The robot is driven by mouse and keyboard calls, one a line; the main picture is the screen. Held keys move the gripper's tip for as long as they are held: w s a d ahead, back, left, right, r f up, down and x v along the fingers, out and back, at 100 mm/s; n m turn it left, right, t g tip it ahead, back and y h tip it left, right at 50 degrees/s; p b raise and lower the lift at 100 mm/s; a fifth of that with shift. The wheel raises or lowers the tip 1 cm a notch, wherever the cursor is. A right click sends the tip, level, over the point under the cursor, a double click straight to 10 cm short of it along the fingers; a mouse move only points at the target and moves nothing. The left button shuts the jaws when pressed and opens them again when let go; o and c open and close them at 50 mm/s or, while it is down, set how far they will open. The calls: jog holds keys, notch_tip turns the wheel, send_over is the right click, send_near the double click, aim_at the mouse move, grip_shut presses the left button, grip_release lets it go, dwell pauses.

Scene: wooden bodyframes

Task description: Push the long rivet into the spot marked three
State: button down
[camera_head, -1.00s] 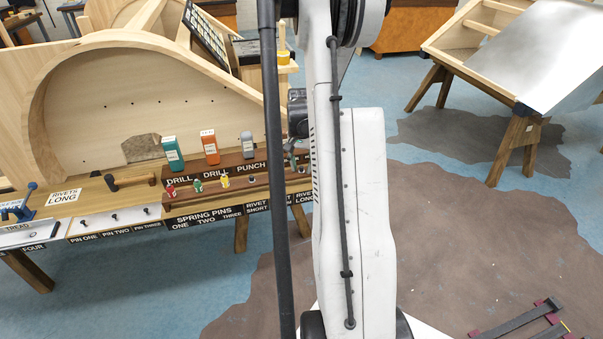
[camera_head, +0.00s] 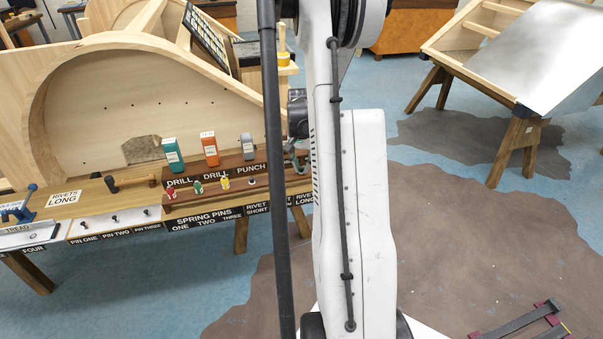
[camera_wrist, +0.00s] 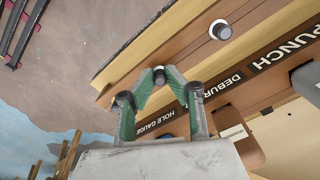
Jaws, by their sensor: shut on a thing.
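In the wrist view my gripper (camera_wrist: 159,73) has its green-sided fingers closed in at the tips. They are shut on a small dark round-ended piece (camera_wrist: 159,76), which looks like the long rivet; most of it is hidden. In the head view my gripper (camera_head: 296,160) shows only partly, behind my arm, near the right end of the tool bench. Labels there read "rivet short" and "rivet long" (camera_head: 304,197). I cannot tell which spot is meant.
Another dark-headed piece in a white ring (camera_wrist: 220,30) stands in the wooden ledge beside my fingers. Teal (camera_head: 172,155), orange (camera_head: 209,149) and grey tools (camera_head: 247,147) stand behind the bench front. A metal-covered frame on trestles (camera_head: 540,60) stands at the right. Open floor lies between.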

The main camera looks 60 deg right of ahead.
aim_at(301, 171)
jog(key=shift+r, duration=0.5)
jog(key=shift+r+p, duration=0.8)
jog(key=shift+r, duration=0.95)
